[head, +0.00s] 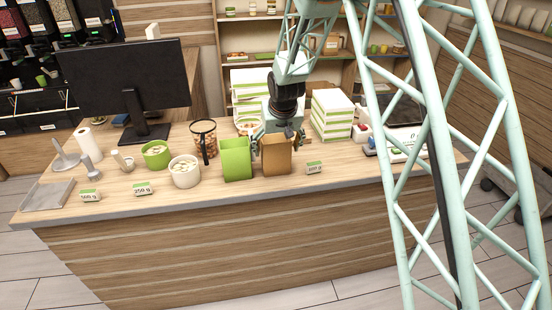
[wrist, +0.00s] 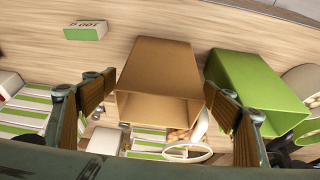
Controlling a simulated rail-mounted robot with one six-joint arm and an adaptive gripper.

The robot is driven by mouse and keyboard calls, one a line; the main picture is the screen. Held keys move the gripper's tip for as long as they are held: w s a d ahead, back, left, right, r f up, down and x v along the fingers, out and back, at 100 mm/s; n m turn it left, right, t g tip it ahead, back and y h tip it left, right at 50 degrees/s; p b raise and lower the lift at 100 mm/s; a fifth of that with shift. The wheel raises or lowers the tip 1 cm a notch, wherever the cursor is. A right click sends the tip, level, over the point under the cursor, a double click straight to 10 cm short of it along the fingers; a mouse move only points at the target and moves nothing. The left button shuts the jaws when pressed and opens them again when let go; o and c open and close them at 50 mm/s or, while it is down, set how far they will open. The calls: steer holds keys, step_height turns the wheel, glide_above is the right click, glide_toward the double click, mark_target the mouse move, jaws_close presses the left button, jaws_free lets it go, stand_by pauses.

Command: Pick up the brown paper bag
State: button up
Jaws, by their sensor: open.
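The brown paper bag (head: 277,159) stands upright on the counter, just right of the green bag (head: 237,160). My gripper (head: 276,138) is over the back of the brown bag in the head view, and my wrist hides part of what lies behind it. In the wrist view the brown bag (wrist: 160,75) shows its open top between the two fingers of my gripper (wrist: 160,105). The fingers are spread wide, one at each side of the bag, and the jaws are open. I cannot tell whether a finger touches the bag.
The green bag stands close beside the brown one, near one finger in the wrist view. A white tub (head: 185,172), a green bowl (head: 156,155) and a wire basket (head: 204,138) stand to the left. Stacked white-and-green boxes (head: 332,115) stand behind right. A small label (head: 314,168) stands right.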

steer(key=shift+x, duration=1.4)
steer(key=c, duration=0.8)
